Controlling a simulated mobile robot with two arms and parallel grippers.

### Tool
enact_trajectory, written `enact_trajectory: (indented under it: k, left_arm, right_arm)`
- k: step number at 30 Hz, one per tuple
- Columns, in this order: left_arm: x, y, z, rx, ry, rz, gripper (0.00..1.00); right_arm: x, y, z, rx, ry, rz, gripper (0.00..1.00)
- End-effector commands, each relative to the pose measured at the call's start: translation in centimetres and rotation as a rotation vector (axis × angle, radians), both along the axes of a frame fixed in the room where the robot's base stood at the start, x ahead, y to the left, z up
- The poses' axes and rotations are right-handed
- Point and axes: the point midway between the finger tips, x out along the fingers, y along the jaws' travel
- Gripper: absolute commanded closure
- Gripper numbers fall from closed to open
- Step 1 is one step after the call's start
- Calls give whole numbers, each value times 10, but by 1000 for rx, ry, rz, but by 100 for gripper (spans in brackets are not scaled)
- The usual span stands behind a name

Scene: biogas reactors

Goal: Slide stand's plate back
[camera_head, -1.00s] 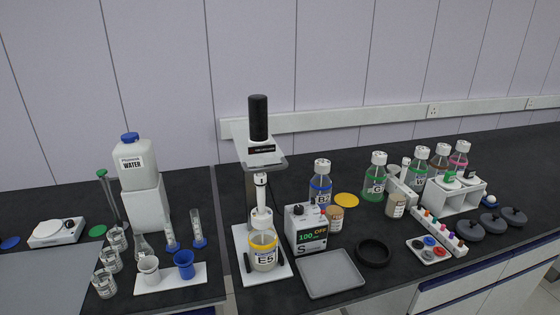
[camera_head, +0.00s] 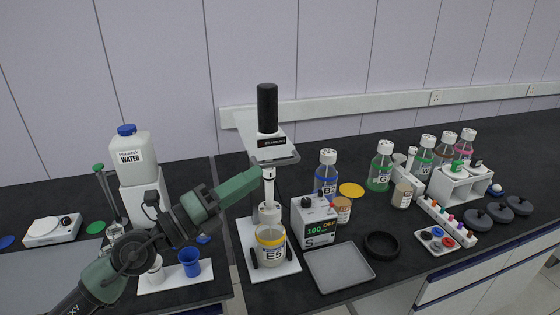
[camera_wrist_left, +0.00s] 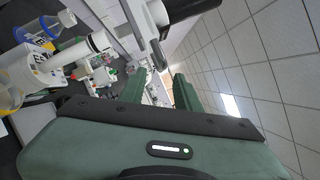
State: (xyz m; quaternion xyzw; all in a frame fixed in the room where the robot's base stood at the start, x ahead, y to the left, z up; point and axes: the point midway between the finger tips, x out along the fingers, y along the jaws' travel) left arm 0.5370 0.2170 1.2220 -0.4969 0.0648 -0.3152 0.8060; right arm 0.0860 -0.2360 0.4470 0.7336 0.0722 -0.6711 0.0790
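The stand (camera_head: 272,143) stands upright with a black motor (camera_head: 267,107) on top and a white base (camera_head: 288,264) below. A grey plate (camera_head: 287,161) sticks out under its head. The jar labelled E5 (camera_head: 271,246) stands on the base under the white stirrer part (camera_head: 269,212). My left gripper (camera_head: 256,174) comes in from the left, its tip beside the stand just below the plate; I cannot tell whether it touches. In the left wrist view its two green fingers (camera_wrist_left: 160,90) are apart with nothing seen between them. My right gripper is out of view.
The control box (camera_head: 314,220) stands right of the jar. A grey tray (camera_head: 338,268) and a black ring (camera_head: 382,245) lie in front. The water bottle (camera_head: 133,158) and blue cup (camera_head: 189,262) are near my left arm. Several bottles stand at the right.

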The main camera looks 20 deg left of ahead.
Motion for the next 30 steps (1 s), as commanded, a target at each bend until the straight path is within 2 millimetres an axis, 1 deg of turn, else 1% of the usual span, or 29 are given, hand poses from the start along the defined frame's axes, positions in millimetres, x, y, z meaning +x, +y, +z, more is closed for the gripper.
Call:
enact_trajectory:
  k: [1,3,9,15,19,26,27,29,30]
  left_arm:
    - [3,-2,5,5,-4,-1,68]
    - [10,-7,9,3,-4,-1,68]
    - [37,-26,16,1,-3,-1,68]
    - [55,-40,17,1,-1,0,68]
    - [60,-43,17,1,0,-1,68]
    - [60,-44,16,2,0,0,68]
    - [60,-43,16,2,0,0,79]
    - [60,-43,16,2,0,0,95]
    - [60,-43,16,2,0,0,100]
  right_arm:
    - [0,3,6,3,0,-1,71]
    - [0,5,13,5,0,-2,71]
    - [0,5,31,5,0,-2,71]
    - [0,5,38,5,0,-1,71]
    - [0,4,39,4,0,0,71]
    - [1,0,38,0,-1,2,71]
    - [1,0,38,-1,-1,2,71]
    - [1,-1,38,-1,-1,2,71]
    - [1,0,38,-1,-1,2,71]
